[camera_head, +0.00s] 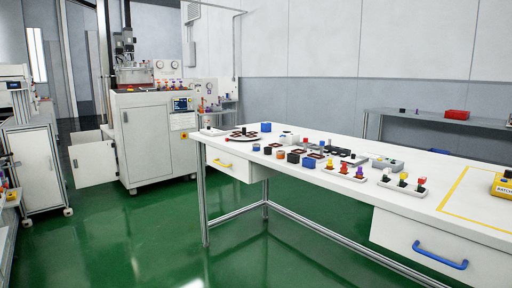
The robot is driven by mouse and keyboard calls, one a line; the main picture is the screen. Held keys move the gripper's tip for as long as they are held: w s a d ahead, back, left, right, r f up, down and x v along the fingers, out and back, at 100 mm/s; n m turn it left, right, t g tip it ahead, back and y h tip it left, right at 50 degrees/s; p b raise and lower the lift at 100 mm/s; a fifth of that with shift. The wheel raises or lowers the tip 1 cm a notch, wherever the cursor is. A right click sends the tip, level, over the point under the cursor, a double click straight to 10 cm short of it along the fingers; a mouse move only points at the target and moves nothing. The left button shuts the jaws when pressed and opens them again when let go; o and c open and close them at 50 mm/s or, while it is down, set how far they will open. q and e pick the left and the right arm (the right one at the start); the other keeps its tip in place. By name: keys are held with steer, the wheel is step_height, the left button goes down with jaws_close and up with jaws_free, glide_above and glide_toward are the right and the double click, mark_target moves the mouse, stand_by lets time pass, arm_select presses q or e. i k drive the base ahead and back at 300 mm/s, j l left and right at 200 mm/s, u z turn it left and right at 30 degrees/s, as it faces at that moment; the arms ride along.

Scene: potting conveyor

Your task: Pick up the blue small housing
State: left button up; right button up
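Several small blue block-like housings are on the white table (350,195). One blue block (266,127) stands near the far edge, beside a round plate. A smaller blue piece (256,147) lies nearer the table's left edge. Another blue block (309,162) sits in the row of small parts, to the right of an orange block (280,155) and a dark block. I cannot tell by size alone which is the small housing. Neither of my grippers is in view.
A round plate (241,135) lies at the table's left end. Trays of coloured knobs (344,173) stand along the front. A yellow-marked area (465,215) is at the right. A white machine (150,135) stands behind. The green floor (120,240) before the table is clear.

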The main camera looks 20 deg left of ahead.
mark_target(256, 147)
steer(key=i+j, duration=0.85)
steer(key=j, duration=0.15)
steer(key=i+j+z, duration=0.1)
steer(key=i+j, duration=0.7)
steer(key=j, duration=0.2)
